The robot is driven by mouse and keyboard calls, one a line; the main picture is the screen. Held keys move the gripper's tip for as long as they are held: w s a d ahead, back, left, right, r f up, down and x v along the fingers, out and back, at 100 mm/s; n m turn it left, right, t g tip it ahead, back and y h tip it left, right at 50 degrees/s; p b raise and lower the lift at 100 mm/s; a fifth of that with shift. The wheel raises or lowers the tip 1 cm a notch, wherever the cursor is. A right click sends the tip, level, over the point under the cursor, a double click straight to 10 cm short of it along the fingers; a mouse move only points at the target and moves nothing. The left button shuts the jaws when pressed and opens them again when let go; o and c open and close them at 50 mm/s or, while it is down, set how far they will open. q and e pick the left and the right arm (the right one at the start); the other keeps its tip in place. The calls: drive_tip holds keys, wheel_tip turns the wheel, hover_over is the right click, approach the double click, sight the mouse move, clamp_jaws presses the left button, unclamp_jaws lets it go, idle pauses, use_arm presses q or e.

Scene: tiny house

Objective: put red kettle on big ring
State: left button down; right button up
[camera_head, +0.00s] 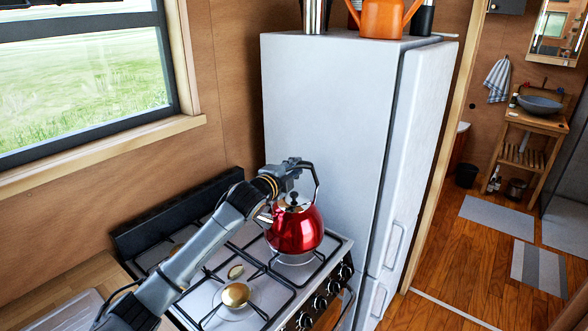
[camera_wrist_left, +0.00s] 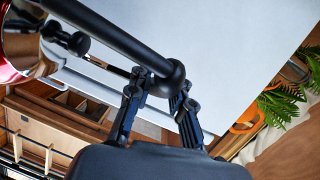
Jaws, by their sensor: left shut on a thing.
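The red kettle (camera_head: 295,230) is upright over the right part of the gas stove (camera_head: 258,303), above a burner it mostly hides. I cannot tell whether its base touches the grate. My left gripper (camera_head: 291,166) is shut on the kettle's dark handle (camera_head: 316,176). In the left wrist view, the fingers (camera_wrist_left: 160,92) close around the black handle bar (camera_wrist_left: 120,40), and part of the red body (camera_wrist_left: 12,70) shows at the left edge. A large brass-coloured ring burner (camera_head: 236,294) lies uncovered at the front left of the kettle. My right gripper is not in view.
A tall white fridge (camera_head: 325,120) stands close behind and right of the kettle. An orange watering can (camera_head: 385,18) is on top of it. A window (camera_head: 85,75) is at left above the counter (camera_head: 103,276). Black grates and knobs (camera_head: 320,302) cover the stove's top and front.

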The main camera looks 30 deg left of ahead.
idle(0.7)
use_arm(q)
drive_tip(key=c, duration=1.1)
unclamp_jaws()
drive_tip(key=shift+s+f, duration=0.1)
drive_tip(key=shift+d+f, duration=0.15)
drive_tip(key=shift+f, duration=0.35)
drive_tip(key=s, duration=0.4)
drive_tip(key=s+r, duration=0.1)
drive_tip(key=s, duration=0.3)
drive_tip(key=s+d+r, duration=0.1)
drive_tip(key=s, duration=0.3)
drive_tip(key=shift+d+r, duration=0.1)
drive_tip(key=shift+r, duration=0.1)
drive_tip(key=shift+f, duration=0.1)
